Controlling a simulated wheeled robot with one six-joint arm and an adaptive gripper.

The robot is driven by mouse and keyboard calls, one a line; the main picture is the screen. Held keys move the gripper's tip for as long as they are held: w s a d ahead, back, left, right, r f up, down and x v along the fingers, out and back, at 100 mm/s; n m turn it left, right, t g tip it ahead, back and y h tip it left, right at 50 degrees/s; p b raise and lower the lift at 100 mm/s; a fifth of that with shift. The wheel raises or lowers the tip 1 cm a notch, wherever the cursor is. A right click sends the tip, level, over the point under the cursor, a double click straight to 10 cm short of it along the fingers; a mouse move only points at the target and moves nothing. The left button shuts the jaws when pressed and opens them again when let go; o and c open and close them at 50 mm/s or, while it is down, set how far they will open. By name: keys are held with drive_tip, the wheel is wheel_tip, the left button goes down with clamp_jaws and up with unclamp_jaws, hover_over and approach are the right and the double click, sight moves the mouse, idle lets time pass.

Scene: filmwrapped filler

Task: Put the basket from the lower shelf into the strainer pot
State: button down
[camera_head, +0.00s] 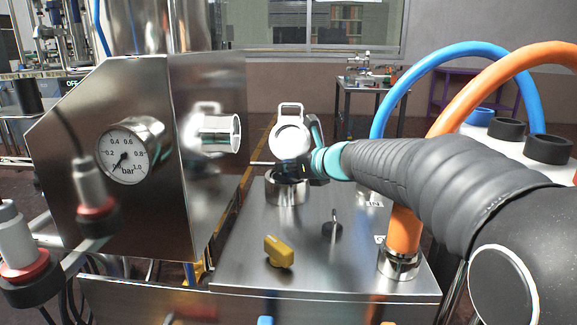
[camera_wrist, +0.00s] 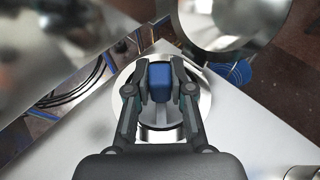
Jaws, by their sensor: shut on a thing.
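My gripper (camera_wrist: 160,82) is shut on a blue block-shaped grip (camera_wrist: 160,75), which I take to be the basket's handle. In the head view, my gripper (camera_head: 292,173) is directly over the strainer pot (camera_head: 287,192), a short steel cylinder on the cabinet top. In the wrist view, the pot's round bright rim (camera_wrist: 204,100) surrounds the grip and fingertips. The basket body is mostly hidden by my gripper; I cannot tell how deep it sits in the pot. A round pale lid with a loop handle (camera_head: 290,137) stands upright just behind the pot.
The steel cabinet top (camera_head: 235,270) carries a yellow knob (camera_head: 278,252) and a small dark-based lever (camera_head: 332,229). An orange hose (camera_head: 405,225) rises at the right. A steel housing with a pressure gauge (camera_head: 124,155) and a protruding cylinder (camera_head: 218,132) stands at the left.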

drive_tip(key=shift+f, duration=0.1)
idle(0.3)
drive_tip(key=c, duration=0.9)
unclamp_jaws()
drive_tip(key=shift+c, duration=0.2)
